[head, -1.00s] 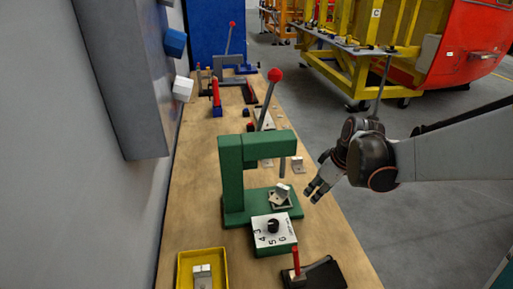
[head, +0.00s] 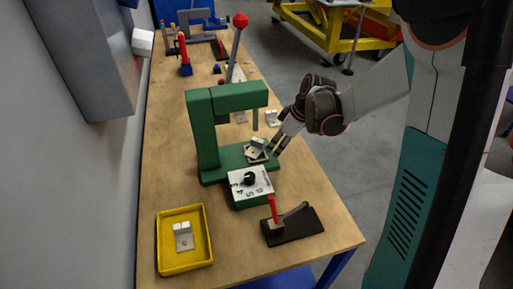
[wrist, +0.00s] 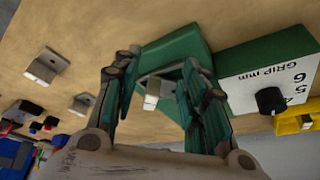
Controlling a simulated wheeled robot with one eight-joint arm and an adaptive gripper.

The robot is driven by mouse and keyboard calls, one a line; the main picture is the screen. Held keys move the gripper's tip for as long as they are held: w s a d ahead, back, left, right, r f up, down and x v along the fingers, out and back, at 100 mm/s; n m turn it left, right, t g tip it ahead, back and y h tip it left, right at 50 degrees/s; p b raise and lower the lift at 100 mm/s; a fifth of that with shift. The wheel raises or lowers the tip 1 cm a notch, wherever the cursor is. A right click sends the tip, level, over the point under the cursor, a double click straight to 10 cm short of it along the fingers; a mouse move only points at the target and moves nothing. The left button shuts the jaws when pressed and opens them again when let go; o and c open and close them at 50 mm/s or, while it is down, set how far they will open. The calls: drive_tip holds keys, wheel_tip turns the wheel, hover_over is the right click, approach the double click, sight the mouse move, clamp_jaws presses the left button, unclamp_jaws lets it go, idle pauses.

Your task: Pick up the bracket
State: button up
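A small light-grey metal bracket (head: 257,147) sits on the base of the green press (head: 203,130), under its ram. My gripper (head: 279,146) is close beside it on the right in the head view, fingers pointing down and left. In the wrist view my gripper (wrist: 160,72) is open, with its dark green finger pads spread apart. The bracket (wrist: 151,97) shows in the gap between the fingers, and part of it is hidden. I cannot tell whether a finger touches it.
A grip dial box (head: 250,186) stands in front of the press. A yellow tray (head: 162,253) holds another bracket (head: 184,240). A black fixture with a red handle (head: 273,209) is at the front right. More brackets (wrist: 45,66) lie behind the press. A grey cabinet borders the left.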

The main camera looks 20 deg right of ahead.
sight(264, 142)
drive_tip(key=shift+w+a, duration=0.3)
drive_tip(key=shift+w, duration=0.05)
drive_tip(key=w+a+b, duration=0.1)
drive_tip(key=w+a+f, duration=0.1)
drive_tip(key=w+a, duration=0.1)
drive_tip(key=shift+f+b, duration=0.1)
drive_tip(key=shift+b, duration=0.3)
clamp_jaws()
